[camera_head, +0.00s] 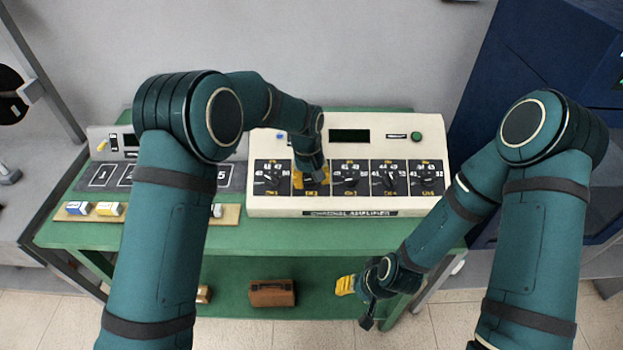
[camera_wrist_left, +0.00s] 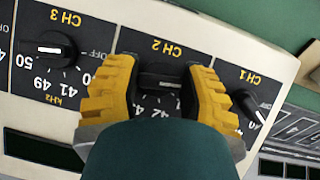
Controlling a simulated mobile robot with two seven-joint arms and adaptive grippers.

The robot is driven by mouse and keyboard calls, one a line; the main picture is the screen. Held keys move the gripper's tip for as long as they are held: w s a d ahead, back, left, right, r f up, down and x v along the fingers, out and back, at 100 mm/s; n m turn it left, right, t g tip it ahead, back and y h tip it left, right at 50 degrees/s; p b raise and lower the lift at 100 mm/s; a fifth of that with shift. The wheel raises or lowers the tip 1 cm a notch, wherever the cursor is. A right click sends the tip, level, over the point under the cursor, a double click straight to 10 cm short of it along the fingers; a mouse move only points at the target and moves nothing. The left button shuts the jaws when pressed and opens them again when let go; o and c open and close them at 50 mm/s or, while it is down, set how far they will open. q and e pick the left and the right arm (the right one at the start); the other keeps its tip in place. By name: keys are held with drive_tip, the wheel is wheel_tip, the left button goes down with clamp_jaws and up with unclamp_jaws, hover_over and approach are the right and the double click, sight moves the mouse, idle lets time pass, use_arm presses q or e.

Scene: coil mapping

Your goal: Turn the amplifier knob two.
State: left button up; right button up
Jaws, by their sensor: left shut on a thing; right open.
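The cream channel amplifier (camera_head: 375,130) stands on the green table with a row of black knob panels. The CH 2 knob (camera_wrist_left: 160,80) is a black knob with a bar grip on the CH 2 panel. My left gripper (camera_wrist_left: 163,76) is shut on it, one yellow finger on each side. In the head view my left gripper (camera_head: 311,181) covers most of this knob. Beside it are the CH 3 knob (camera_wrist_left: 55,47) and the CH 1 knob (camera_wrist_left: 247,105). My right gripper (camera_head: 345,286) is open and empty, low in front of the table.
A brown case (camera_head: 271,293) sits on the lower shelf. A dark blue cabinet (camera_head: 535,60) stands at right. The green table front (camera_head: 330,232) is clear.

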use_arm(q)
drive_tip(key=m+y, duration=0.2)
drive_tip(key=m, duration=0.1)
drive_tip(key=shift+m+y, duration=0.9)
drive_tip(key=shift+m, duration=0.9)
drive_tip(key=shift+t, duration=0.3)
drive_tip(key=o, duration=1.2)
drive_tip(key=shift+r, duration=0.1)
